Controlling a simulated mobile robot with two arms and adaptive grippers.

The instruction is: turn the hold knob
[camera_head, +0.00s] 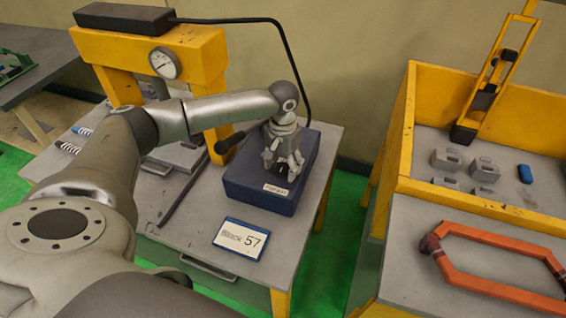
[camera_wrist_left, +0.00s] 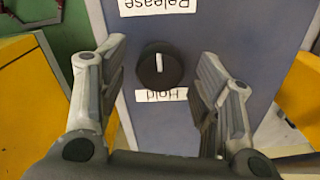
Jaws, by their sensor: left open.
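The hold knob (camera_wrist_left: 160,65) is a round black knob with a white pointer line, on the blue-grey face of a control box (camera_head: 262,190). In the left wrist view a "Hold" label (camera_wrist_left: 161,95) sits beside it and a "Release" label (camera_wrist_left: 158,5) is at the top edge, both upside down. My left gripper (camera_head: 283,170) is over the top of the box in the head view. In the left wrist view its two fingers (camera_wrist_left: 160,80) are open, one on each side of the knob and apart from it. In the head view the gripper hides the knob. My right gripper is not in view.
A yellow press frame (camera_head: 150,48) with a round gauge (camera_head: 165,63) stands behind my left arm. A black cable (camera_head: 290,60) runs down behind the gripper.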

